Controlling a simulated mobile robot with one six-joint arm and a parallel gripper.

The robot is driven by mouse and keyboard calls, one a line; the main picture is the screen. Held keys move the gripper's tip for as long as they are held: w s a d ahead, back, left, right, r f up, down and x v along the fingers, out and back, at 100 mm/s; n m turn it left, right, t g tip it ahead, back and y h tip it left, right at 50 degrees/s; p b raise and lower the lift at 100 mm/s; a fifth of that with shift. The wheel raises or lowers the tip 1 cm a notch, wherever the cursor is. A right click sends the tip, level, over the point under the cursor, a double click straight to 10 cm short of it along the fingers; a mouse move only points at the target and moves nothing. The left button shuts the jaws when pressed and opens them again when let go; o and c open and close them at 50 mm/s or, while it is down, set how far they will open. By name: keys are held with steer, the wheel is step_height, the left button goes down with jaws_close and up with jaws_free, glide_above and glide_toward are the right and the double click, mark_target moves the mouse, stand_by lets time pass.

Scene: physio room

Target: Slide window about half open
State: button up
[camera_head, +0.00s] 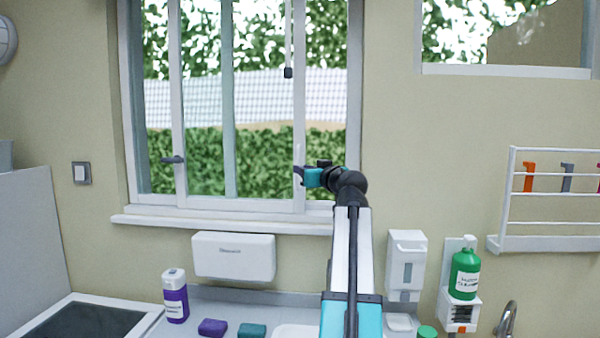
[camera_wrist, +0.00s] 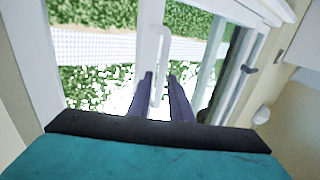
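The window (camera_head: 178,95) is in a white frame above a white sill, with upright stiles at the left, near the middle and at the right. A dark handle (camera_head: 173,160) sits on the left stile. My gripper (camera_head: 301,175) is at the lower part of the right stile (camera_head: 299,130). In the wrist view, a white upright handle (camera_wrist: 158,65) stands on a white stile, and my gripper's two dark fingers (camera_wrist: 161,80) lie either side of it with a gap between their tips. Whether they touch the handle is unclear. My arm hides part of the right frame and sill.
Below the sill are a white wall box (camera_head: 234,257), a counter with a purple bottle (camera_head: 175,300), and purple (camera_head: 212,327) and teal (camera_head: 252,330) blocks. A dispenser (camera_head: 406,262), a green bottle (camera_head: 465,273) and a wall rack (camera_head: 508,200) are at the right. A cord weight (camera_head: 288,72) hangs before the window.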

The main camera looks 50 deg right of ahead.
steer(key=b+v, duration=0.2)
steer(key=v, duration=0.8)
stand_by(0.3)
